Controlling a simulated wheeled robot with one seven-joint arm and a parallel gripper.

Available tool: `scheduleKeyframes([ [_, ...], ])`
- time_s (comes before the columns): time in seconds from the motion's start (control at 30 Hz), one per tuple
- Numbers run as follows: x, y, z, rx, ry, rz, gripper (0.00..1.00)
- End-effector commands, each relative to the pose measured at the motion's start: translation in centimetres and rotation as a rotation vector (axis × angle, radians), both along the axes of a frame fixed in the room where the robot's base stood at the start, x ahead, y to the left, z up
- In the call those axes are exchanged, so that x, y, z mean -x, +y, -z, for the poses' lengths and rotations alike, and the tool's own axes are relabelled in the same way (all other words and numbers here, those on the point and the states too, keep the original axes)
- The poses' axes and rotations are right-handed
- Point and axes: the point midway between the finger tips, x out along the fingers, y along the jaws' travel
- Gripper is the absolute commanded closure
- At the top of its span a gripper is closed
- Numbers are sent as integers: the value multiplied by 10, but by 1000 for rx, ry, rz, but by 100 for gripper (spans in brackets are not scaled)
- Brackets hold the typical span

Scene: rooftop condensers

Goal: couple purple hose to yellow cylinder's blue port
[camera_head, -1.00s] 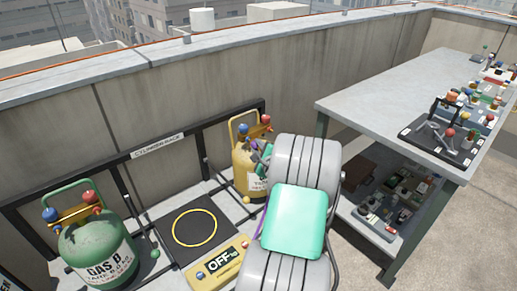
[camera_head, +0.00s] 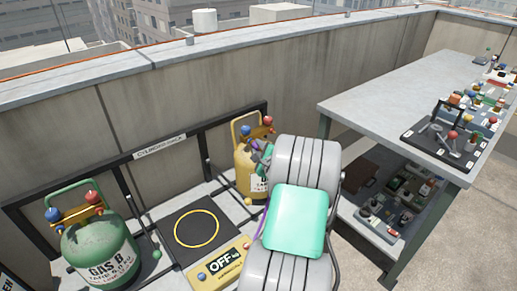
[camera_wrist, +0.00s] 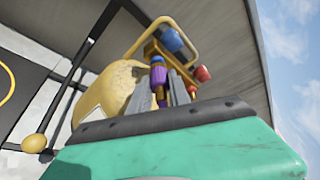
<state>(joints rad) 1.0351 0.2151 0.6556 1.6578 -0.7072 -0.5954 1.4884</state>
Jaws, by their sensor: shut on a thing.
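The yellow cylinder (camera_head: 246,178) stands in the rack at the wall, partly hidden by my arm. It has a blue knob (camera_head: 246,131) and a red knob (camera_head: 267,121) on top. In the wrist view, the yellow cylinder (camera_wrist: 108,88) is just beyond my gripper (camera_wrist: 161,88), which is shut on the purple hose's end (camera_wrist: 158,77). A small blue ring (camera_wrist: 157,59) shows at the tip of the purple end, below the blue knob (camera_wrist: 171,40). I cannot tell whether hose and port are joined. Part of the purple hose (camera_head: 261,222) hangs beside my arm.
A green gas cylinder (camera_head: 97,250) stands at left. A black mat (camera_head: 190,250) with a yellow ring and an OFF display box (camera_head: 220,264) lie between the cylinders. A grey workbench (camera_head: 390,95) with several small items is at right. The concrete wall is close behind.

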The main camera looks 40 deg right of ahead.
Motion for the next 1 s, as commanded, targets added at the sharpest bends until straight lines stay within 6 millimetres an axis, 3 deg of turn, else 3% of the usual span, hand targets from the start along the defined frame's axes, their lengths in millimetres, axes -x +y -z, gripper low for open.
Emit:
scheduleKeyframes([
  [0.9, -9, -1, -1, 1, -1, -1, 100],
  [0.93, -9, -1, -1, 1, -1, -1, 75],
  [1.0, -10, -1, -1, 1, -1, -1, 69],
])
